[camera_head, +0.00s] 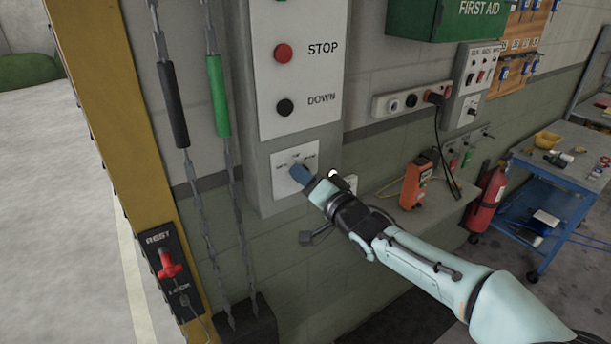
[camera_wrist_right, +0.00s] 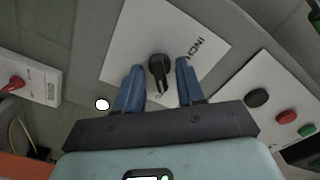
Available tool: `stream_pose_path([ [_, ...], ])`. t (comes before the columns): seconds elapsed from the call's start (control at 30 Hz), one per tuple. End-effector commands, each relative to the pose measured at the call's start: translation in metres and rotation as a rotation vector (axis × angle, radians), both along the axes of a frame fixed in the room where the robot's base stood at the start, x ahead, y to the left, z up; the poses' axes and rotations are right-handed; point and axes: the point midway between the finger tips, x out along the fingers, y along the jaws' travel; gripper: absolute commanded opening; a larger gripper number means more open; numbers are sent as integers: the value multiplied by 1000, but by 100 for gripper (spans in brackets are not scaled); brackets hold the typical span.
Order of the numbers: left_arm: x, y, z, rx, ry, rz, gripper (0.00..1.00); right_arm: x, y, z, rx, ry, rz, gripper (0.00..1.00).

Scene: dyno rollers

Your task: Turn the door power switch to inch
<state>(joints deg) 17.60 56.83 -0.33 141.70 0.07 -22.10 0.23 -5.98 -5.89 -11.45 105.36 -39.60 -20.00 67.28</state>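The door power switch is a black rotary knob (camera_wrist_right: 158,70) on a white plate (camera_wrist_right: 118,65), with the word INCH partly readable beside it in the right wrist view. In the head view its white plate (camera_head: 284,182) sits on the grey control box below the DOWN button, and the knob is hidden by my fingers. My right gripper (camera_wrist_right: 159,78) is open, its two blue fingers on either side of the knob with gaps showing. It also shows in the head view (camera_head: 299,174) at the plate. My left gripper is not in view.
Above the plate are the red STOP button (camera_head: 283,53) and black DOWN button (camera_head: 285,107). Chains (camera_head: 222,110) hang to the left. A red REST/LOCK lever (camera_head: 169,264) is on the yellow post. A shelf holds an orange device (camera_head: 415,183); a blue cart (camera_head: 563,170) stands right.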

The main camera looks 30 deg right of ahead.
Motion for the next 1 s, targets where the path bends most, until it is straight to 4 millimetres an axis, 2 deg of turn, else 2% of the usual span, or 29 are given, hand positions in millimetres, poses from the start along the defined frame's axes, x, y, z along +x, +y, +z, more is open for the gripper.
stream_pose_path([
  [0.27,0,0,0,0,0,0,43,2,0,0,0,1,-1,38],
  [0.3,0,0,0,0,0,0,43,2,0,0,0,1,-1,32],
  [0.4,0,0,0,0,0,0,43,2,0,0,0,1,-1,0],
  [0.77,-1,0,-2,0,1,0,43,2,0,-1,-39,-2,-1,0],
  [1.0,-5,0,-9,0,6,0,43,2,0,-2,-177,-13,-1,0],
])
